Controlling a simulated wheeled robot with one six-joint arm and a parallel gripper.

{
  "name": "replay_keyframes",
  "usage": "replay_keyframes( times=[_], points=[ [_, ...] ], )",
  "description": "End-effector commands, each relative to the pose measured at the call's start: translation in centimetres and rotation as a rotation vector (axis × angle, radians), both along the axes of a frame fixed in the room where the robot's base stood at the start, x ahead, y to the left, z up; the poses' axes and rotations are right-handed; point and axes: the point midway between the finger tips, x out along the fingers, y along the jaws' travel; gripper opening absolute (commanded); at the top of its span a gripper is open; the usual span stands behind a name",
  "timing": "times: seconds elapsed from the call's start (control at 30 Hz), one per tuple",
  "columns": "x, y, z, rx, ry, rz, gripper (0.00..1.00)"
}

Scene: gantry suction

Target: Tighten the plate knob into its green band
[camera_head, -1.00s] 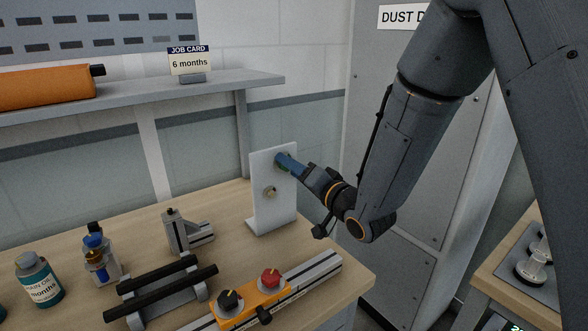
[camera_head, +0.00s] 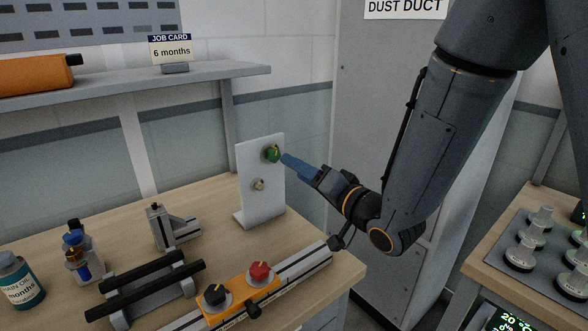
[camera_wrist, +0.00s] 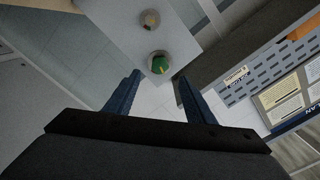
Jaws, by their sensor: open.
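The plate (camera_head: 263,205) is an upright white panel on a foot, standing on the wooden bench. A green knob (camera_head: 272,154) with a yellow mark is on its upper part. The knob also shows in the wrist view (camera_wrist: 158,63), ahead of the fingers. A small pale round part (camera_head: 259,184) is on the plate below it. My gripper (camera_head: 285,158) has blue fingers and is just right of the knob, apart from it. In the wrist view the fingers (camera_wrist: 158,94) are spread with nothing between them. I cannot make out a separate green band.
An orange block (camera_head: 236,303) with a red knob (camera_head: 260,271) and a black knob (camera_head: 215,296) sits on a rail at the bench front. Black bars on a stand, a grey bracket (camera_head: 172,228) and bottles are to the left.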

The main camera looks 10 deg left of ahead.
Motion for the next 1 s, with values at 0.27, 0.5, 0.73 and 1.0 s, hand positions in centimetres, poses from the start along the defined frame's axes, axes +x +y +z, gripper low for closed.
replay_keyframes(
  times=[0.27, 0.5, 0.73, 1.0],
  points=[
    [-0.02, -0.03, 0.03, -0.002, -0.002, 0.000, 0.49],
    [0.06, 0.09, 0.07, -0.158, -0.187, -0.001, 0.49],
    [0.22, 0.34, 0.06, -0.492, -0.578, -0.001, 0.49],
    [0.38, 0.58, 0.00, -0.858, -1.006, 0.000, 0.49]
  ],
)
